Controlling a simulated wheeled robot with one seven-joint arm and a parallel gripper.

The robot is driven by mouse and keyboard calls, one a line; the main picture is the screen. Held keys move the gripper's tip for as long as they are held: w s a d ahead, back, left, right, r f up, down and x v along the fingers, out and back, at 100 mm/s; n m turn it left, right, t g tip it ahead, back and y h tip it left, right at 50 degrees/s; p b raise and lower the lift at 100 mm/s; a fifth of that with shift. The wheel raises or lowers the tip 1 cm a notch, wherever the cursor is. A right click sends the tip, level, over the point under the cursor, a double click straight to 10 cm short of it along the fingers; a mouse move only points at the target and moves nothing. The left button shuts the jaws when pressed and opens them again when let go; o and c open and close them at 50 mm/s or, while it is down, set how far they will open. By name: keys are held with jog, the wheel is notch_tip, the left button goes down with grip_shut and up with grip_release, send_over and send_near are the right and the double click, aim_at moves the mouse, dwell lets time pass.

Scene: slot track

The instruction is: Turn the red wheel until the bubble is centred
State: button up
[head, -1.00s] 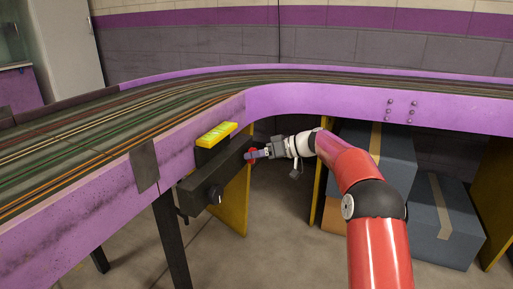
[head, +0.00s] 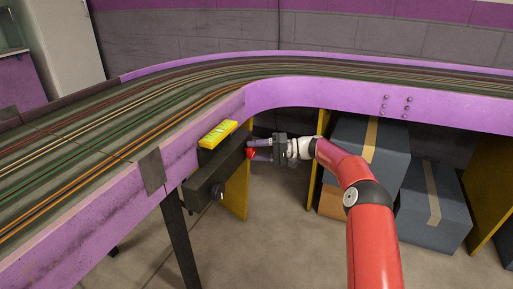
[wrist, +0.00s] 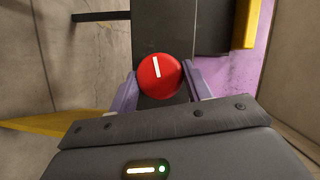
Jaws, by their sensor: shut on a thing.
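The red wheel (head: 250,154) is on the end of the dark box under the purple track edge. In the wrist view the red wheel (wrist: 160,76) is round, with a white line pointing up and slightly left. My gripper (head: 252,149) is at the wheel, its two purple fingers one above the other. In the wrist view my gripper (wrist: 160,84) has a finger on each side of the wheel and is shut on it. The yellow level (head: 218,134) sits above the dark box (head: 207,182); its bubble is too small to make out.
A dark knob (head: 219,192) is on the box's near face. The purple track wall (head: 330,97) runs above my gripper. Yellow panels (head: 237,190) and grey-blue boxes (head: 370,150) stand below the track. The floor in front is clear.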

jog(key=shift+m+y, duration=0.4)
jog(key=shift+m, duration=0.5)
jog(key=o, duration=1)
jog(key=shift+c, duration=0.2)
jog(key=d, duration=0.7)
jog(key=shift+w+d, duration=0.25)
jog(key=shift+d, duration=0.15)
